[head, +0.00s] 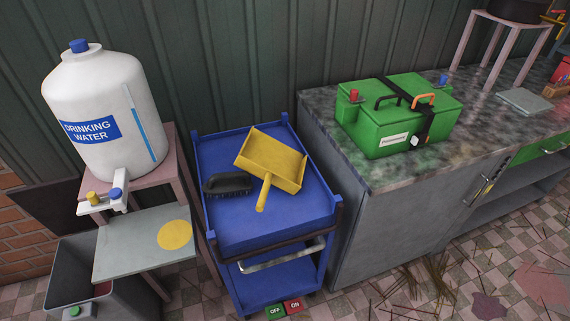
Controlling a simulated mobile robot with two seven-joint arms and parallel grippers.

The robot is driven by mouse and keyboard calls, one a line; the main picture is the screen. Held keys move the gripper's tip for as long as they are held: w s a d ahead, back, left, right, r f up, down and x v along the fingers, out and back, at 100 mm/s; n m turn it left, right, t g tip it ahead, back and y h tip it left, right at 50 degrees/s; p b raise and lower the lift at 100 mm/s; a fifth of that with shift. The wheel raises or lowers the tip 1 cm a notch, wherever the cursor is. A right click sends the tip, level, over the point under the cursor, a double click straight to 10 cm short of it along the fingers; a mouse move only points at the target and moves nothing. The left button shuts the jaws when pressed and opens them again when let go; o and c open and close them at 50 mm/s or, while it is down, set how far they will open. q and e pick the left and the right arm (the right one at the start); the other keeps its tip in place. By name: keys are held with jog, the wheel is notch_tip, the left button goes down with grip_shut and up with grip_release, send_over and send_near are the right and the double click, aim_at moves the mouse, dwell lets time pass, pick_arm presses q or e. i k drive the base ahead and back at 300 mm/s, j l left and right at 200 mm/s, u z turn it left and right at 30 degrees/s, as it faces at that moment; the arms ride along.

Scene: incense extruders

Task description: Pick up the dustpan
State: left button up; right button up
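The yellow dustpan (272,160) lies on the top tray of the blue cart (240,234). Its pan is toward the back and right of the tray, and its short handle (264,192) points toward the front. A black brush (228,184) lies just left of the dustpan, close to its left edge. Neither of my grippers shows in the head view, and nothing covers the dustpan.
A white water tank (101,110) on a pink stand is left of the cart. A counter (365,178) with a green box (390,113) stands to the right. A grey bin (90,285) is at the lower left. The cart's front tray area is clear.

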aim_at(274, 162)
jog(key=l+u, duration=0.1)
jog(key=l, duration=1.65)
jog(key=i, duration=0.05)
